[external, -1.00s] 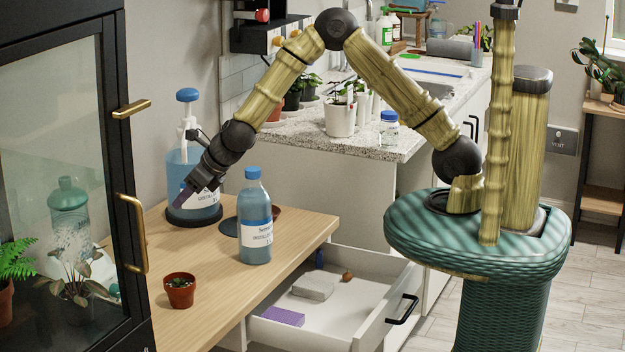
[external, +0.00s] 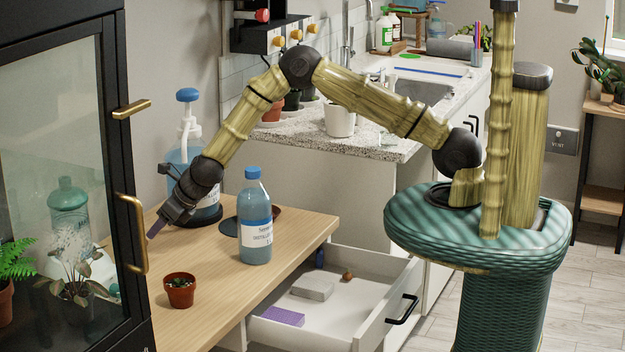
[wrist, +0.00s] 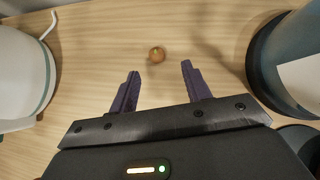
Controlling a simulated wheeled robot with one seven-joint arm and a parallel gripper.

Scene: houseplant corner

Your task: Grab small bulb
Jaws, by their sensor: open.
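A small round brown-orange bulb (wrist: 157,54) lies on the wooden table in the wrist view, ahead of and between my fingertips, touching neither. I cannot make it out on the table in the external view. Another small brown bulb (external: 347,276) sits in the open drawer (external: 335,325). My gripper (external: 154,231) is over the left part of the table, beside the cabinet door, tilted down. In the wrist view its two purple fingers (wrist: 158,80) are apart with nothing between them.
A blue bottle (external: 256,225) and a pump sprayer (external: 187,155) stand on the table (external: 215,290), with a small potted plant (external: 180,291) in front. The glass cabinet (external: 125,190) is close on the left. Containers flank the bulb in the wrist view.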

